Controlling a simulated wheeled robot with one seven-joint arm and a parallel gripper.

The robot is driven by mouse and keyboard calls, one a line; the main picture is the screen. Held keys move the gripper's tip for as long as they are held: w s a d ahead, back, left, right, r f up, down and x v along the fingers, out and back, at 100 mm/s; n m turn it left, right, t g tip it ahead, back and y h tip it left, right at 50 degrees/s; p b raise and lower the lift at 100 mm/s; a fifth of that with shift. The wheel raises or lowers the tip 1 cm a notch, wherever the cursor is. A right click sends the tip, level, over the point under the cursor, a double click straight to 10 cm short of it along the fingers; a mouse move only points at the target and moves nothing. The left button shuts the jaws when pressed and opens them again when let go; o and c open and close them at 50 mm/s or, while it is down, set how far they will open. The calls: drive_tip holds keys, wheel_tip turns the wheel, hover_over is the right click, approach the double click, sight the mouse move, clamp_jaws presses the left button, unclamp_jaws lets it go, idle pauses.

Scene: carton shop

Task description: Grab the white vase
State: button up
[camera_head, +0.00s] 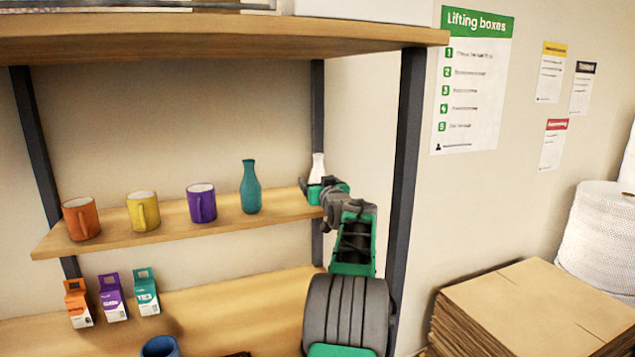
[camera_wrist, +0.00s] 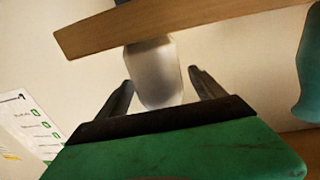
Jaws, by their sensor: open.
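The white vase (camera_head: 317,167) stands at the right end of the middle shelf, beside the dark post; its lower part is hidden behind my gripper (camera_head: 322,189). In the wrist view, which looks upside down, the pale vase (camera_wrist: 154,72) shows between the two fingers of my gripper (camera_wrist: 162,80). The fingers are spread, one on each side of it, with a visible gap to both. I cannot tell how deep the vase is between them.
A teal vase (camera_head: 250,187) stands left of the white vase, then purple (camera_head: 201,203), yellow (camera_head: 143,211) and orange (camera_head: 81,218) mugs. The upper shelf (camera_head: 220,40) overhangs. A dark post (camera_head: 403,170) is right of my arm. Small boxes (camera_head: 112,297) stand below.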

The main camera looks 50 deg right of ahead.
drive_tip(key=shift+a, duration=0.1)
drive_tip(key=c, duration=1.7)
